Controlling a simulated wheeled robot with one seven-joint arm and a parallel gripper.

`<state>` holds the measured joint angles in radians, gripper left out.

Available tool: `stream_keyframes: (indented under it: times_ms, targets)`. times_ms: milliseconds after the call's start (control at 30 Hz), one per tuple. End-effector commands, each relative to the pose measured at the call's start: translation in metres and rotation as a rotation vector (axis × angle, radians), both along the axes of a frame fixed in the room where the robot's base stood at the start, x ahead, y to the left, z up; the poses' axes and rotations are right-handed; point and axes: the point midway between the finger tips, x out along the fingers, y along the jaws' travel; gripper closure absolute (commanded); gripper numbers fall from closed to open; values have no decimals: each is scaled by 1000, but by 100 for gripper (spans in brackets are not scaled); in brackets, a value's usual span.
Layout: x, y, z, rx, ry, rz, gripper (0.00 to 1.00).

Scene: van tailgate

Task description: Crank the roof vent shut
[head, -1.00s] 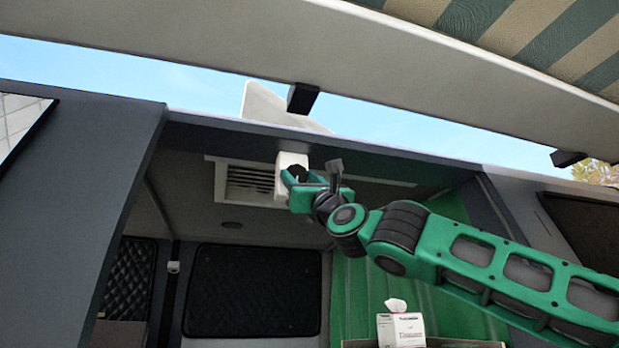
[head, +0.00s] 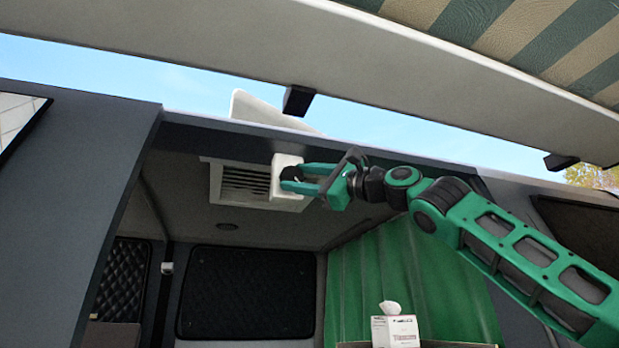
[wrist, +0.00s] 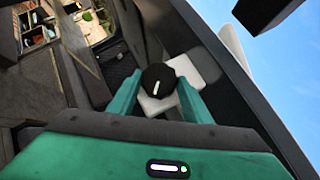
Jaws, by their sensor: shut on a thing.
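The roof vent shows in the head view as a white louvred grille (head: 240,184) in the van ceiling. Its white lid (head: 262,108) stands tilted up above the roof edge. A white housing (head: 287,160) sits at the right of the grille and carries a black crank knob (head: 289,173). In the wrist view the round black knob (wrist: 158,79) has a white mark and sits on the white housing (wrist: 190,68). My gripper (head: 293,178) is shut on the knob, with green fingers on either side of it.
An awning (head: 500,70) with black brackets (head: 298,100) hangs above. The dark roof edge (head: 210,124) runs close above the vent. A green curtain (head: 420,270) and a tissue box (head: 396,330) are below. Open air lies between the vent and the box.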

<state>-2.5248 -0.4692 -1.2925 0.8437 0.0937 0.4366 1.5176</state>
Motion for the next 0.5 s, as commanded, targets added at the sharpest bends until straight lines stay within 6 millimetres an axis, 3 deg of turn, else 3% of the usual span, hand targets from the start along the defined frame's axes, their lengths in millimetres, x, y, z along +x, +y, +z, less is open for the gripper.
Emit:
stream_keyframes:
  times_ms: [33, 500]
  targets:
    - [6, -7, 1, -9, 1, -12, 78]
    - [7, -8, 3, -138, -35, -13, 78]
